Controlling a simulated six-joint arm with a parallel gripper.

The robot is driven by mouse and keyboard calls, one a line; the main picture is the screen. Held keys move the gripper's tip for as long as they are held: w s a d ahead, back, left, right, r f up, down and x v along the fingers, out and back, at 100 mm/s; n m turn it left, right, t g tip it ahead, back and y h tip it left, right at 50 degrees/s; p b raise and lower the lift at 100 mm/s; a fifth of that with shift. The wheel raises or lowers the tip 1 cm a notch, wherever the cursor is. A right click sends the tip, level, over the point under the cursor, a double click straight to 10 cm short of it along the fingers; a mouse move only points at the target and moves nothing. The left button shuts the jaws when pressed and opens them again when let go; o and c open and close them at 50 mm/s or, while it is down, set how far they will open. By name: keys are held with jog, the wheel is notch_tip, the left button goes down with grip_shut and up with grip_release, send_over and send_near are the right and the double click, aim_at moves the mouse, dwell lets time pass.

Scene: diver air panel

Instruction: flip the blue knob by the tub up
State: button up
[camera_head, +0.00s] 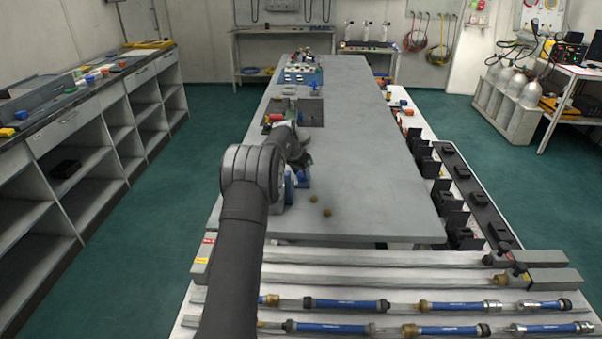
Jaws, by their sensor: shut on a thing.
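My gripper (303,165) is small and dark at the end of my arm, over the near left part of the grey bench. My own arm hides much of it. It is shut, with its tips at a small blue knob (303,180); the exact contact is too small to see. Another blue part (289,188) stands just left of it, partly behind my arm. A further blue piece (314,86) stands farther back beside a dark recessed area (312,115) in the bench top. I cannot tell for certain which part is the tub or which way the knob points.
Small brown pieces (327,212) lie on the bench in front of the gripper. A red part (276,118) and a blue panel (301,77) are farther back. Black holders (452,205) line the right edge; blue tubes (346,304) lie in front. The bench's right half (370,160) is clear.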

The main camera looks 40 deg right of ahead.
jog(key=shift+m, duration=0.3)
jog(key=m+g, duration=0.1)
jog(key=m, duration=0.2)
jog(key=shift+w, duration=0.15)
jog(key=m+g, duration=0.1)
jog(key=m, duration=0.1)
jog(key=m+g, duration=0.1)
jog(key=m, duration=0.2)
jog(key=shift+w+y, duration=0.15)
jog(key=shift+y, duration=0.25)
jog(key=shift+d+m, duration=0.1)
jog(key=shift+m, duration=0.2)
jog(key=o, duration=1)
jog(key=shift+r, duration=0.1)
jog(key=v, duration=0.7)
jog(key=shift+w+r, duration=0.1)
jog(key=shift+r, duration=0.05)
